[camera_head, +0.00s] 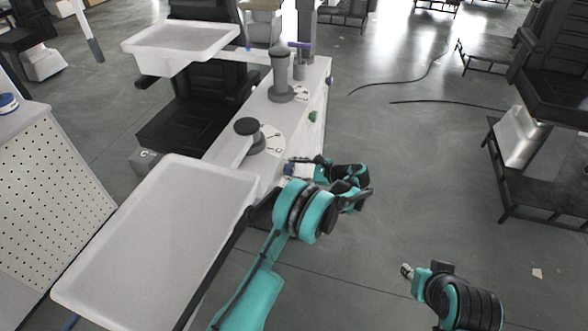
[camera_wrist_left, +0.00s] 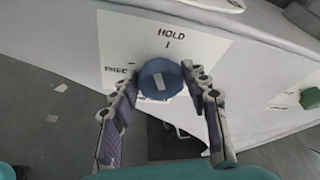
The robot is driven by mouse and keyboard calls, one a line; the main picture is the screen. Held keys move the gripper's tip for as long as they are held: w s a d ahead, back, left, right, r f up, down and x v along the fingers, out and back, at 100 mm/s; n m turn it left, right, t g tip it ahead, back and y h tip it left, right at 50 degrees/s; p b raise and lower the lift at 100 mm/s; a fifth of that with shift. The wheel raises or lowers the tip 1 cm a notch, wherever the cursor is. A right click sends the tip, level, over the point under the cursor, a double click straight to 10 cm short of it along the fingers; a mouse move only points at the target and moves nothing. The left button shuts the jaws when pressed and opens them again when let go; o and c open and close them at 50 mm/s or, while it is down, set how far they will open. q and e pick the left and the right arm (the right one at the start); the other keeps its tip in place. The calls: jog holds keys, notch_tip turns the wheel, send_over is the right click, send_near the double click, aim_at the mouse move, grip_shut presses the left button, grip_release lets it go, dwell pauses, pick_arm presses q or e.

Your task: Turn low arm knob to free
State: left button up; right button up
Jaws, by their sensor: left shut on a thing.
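The blue round knob (camera_wrist_left: 160,77) sits on a white label plate (camera_wrist_left: 205,45) in the left wrist view. HOLD is printed above it with a short mark; a word at its left is small and partly covered by a finger. A pale mark shows on the knob's face; its pointing direction is unclear. My left gripper (camera_wrist_left: 162,73) is shut on the knob, a fingertip at each side. In the head view the knob (camera_head: 289,169) shows small beside my left gripper (camera_head: 298,164) at the white column's side. My right gripper (camera_head: 406,271) is low at right, away from the column; its jaws are unclear.
A green knob (camera_head: 313,117) is farther along the same white cabinet (camera_head: 312,80). A large white tray (camera_head: 160,240) lies left of my left arm, and a smaller tray (camera_head: 180,40) stands behind. The floor (camera_head: 420,170) right of the cabinet is mostly clear, with dark cables.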

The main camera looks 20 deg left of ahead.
pick_arm(q)
jog(key=n+t, duration=0.2)
jog(key=n, duration=0.1)
jog(key=n+y, duration=0.1)
jog(key=shift+s+f+n+t, duration=0.25)
jog(key=shift+n+t, duration=0.15)
jog(key=n, duration=0.1)
jog(key=n+t+y, duration=0.1)
jog(key=n, duration=0.3)
jog(key=shift+s+f+y, duration=0.1)
jog(key=shift+f+y, duration=0.2)
jog(key=shift+y, duration=0.1)
jog(key=o, duration=1.2)
jog(key=shift+c, duration=0.2)
jog(key=v, duration=1.2)
jog(key=shift+s+d+f, duration=0.1)
jog(key=shift+s+f, duration=0.05)
jog(key=shift+f, duration=0.05)
